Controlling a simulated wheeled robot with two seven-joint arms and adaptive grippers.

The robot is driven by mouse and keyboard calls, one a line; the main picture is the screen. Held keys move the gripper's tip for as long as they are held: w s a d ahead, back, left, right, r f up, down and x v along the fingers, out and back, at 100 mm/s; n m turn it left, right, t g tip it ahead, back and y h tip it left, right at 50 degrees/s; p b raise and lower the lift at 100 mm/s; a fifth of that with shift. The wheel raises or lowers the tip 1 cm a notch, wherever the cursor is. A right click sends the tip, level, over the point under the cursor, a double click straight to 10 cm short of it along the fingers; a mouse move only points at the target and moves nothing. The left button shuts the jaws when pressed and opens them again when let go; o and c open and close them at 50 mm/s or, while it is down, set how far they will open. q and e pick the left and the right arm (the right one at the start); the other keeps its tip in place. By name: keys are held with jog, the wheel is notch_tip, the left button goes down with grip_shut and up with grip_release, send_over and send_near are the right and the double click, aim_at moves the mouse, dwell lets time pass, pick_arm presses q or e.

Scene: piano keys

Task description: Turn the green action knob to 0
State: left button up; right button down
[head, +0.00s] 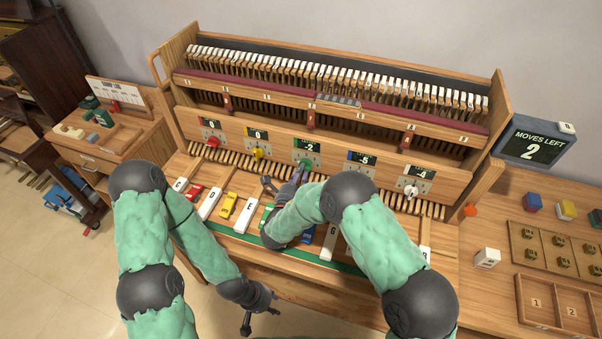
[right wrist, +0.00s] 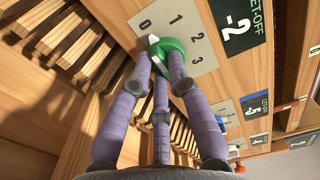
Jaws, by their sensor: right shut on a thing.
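The green knob (head: 304,167) sits on the middle dial panel under a display reading -2. In the right wrist view the green knob (right wrist: 174,46) is partly covered by my fingers, and its white mark lies at its upper left, nearest the printed 0. The dial plate (right wrist: 185,27) shows 0, 1, 2 and 3, and the display (right wrist: 241,22) reads "LET-OFF -2". My right gripper (head: 299,174) is shut on the green knob; its fingers show in the right wrist view (right wrist: 166,73). My left gripper (head: 259,310) hangs empty with fingers apart, low in front of the bench.
Red (head: 212,142), yellow (head: 258,152), blue (head: 360,171) and white (head: 411,190) knobs share the front rail. A sign (head: 534,147) reads "MOVES LEFT 2". Trays (head: 556,306) lie on the right table.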

jog(key=c, duration=1.2)
grip_release()
jog(key=shift+v, duration=3.75)
